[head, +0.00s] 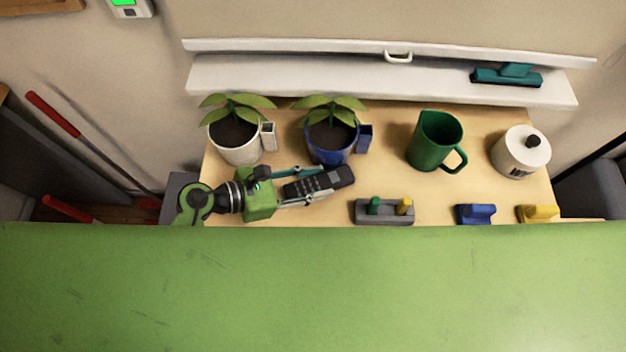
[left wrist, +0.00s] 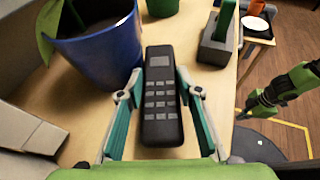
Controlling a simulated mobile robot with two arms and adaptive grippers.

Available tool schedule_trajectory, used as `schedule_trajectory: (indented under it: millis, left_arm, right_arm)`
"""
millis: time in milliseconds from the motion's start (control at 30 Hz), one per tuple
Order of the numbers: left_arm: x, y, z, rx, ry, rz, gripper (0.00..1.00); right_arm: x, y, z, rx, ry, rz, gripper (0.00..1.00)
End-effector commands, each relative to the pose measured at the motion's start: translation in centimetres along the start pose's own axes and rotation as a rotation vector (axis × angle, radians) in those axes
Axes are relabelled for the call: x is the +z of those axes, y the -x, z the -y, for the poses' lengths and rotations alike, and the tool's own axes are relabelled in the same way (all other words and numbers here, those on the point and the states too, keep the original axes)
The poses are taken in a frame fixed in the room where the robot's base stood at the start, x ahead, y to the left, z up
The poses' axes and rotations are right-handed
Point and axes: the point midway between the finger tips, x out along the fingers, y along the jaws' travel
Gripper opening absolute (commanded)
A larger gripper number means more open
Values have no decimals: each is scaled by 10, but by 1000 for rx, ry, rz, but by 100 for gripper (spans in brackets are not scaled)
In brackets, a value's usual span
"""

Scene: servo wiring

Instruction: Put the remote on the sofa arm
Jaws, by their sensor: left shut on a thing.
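The remote (head: 319,182) is dark grey with several lighter buttons. In the left wrist view the remote (left wrist: 161,100) lies lengthwise between the two teal fingers. My left gripper (head: 311,184) is shut on it, over the wooden table in front of the blue plant pot. It also shows in the left wrist view (left wrist: 160,90). I cannot tell how far the remote is above the table. A green and black arm part, seemingly my right arm, shows at the right of the left wrist view; its gripper's state is unclear. I cannot make out a sofa arm.
The table (head: 390,124) holds a white plant pot (head: 236,150), a blue plant pot (head: 333,145), a green jug (head: 434,140), a white canister (head: 521,152) and a grey peg block (head: 384,211). A white whiteboard ledge (head: 330,80) runs behind. A broad green surface fills the foreground.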

Motion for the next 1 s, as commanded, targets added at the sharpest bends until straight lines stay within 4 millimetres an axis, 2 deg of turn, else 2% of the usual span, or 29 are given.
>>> schedule_trajectory:
  millis: [33, 400, 433, 467, 867, 1000]
  left_arm:
    - [-7, -1, 0, 3, 4, 0, 10]
    - [-10, -1, 0, 0, 2, -3, 10]
    - [-9, 0, 0, 0, 2, -3, 40]
    - [-9, 0, 0, 1, 2, -3, 48]
    - [-6, 1, 0, 1, 2, -3, 50]
    - [-11, 18, 0, 3, -1, -8, 50]
  right_arm:
    - [1, -5, -1, 1, 1, 0, 0]
    - [2, -7, -6, 7, 3, 1, 0]
    - [2, -6, -6, 7, 3, 2, 0]
    - [2, -6, -6, 7, 3, 1, 0]
    - [1, -3, -4, 5, 2, 1, 0]
    - [1, -9, -1, 2, 0, 0, 0]
